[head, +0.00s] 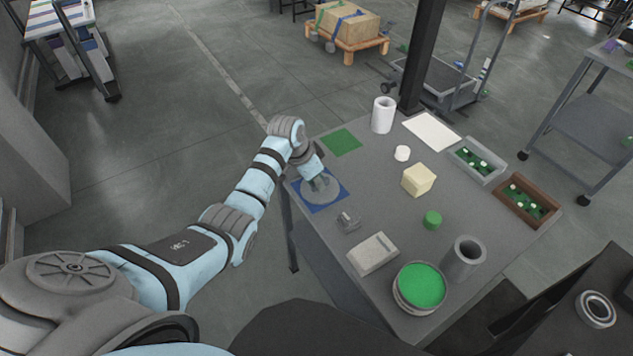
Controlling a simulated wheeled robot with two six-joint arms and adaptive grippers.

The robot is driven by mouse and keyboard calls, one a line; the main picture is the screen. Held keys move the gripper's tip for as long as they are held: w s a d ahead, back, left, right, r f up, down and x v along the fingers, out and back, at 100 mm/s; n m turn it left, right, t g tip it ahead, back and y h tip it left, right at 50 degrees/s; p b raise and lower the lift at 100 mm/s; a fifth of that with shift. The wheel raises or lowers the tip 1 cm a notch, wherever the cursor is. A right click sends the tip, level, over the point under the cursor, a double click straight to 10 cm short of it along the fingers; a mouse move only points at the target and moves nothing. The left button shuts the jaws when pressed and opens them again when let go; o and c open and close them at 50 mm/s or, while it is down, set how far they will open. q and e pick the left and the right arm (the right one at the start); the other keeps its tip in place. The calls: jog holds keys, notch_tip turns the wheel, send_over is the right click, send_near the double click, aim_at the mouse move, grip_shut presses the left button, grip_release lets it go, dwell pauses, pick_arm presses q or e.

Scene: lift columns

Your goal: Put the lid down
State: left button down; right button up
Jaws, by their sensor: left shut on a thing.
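The lid (314,194) is a grey round disc at the left end of the grey table. It is over the blue square mat (331,203), and the mat's corners show around it. My left gripper (321,183) points down at the lid's middle and is shut on it, and the arm hides part of the lid's far side. I cannot tell whether the lid touches the mat or hangs just above it. My right gripper is not in view.
A green mat (342,142) lies behind. A small metal part (347,222), a pale box (373,254), a round tub with green contents (421,287) and a grey open cylinder (463,257) stand nearer. A yellowish block (418,180) stands mid-table. A dark post rises behind the table.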

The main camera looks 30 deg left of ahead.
pick_arm(q)
jog(key=c, duration=1.6)
grip_release()
jog(key=shift+r, duration=0.1)
jog(key=p+v, duration=0.3)
jog(key=v, duration=0.9)
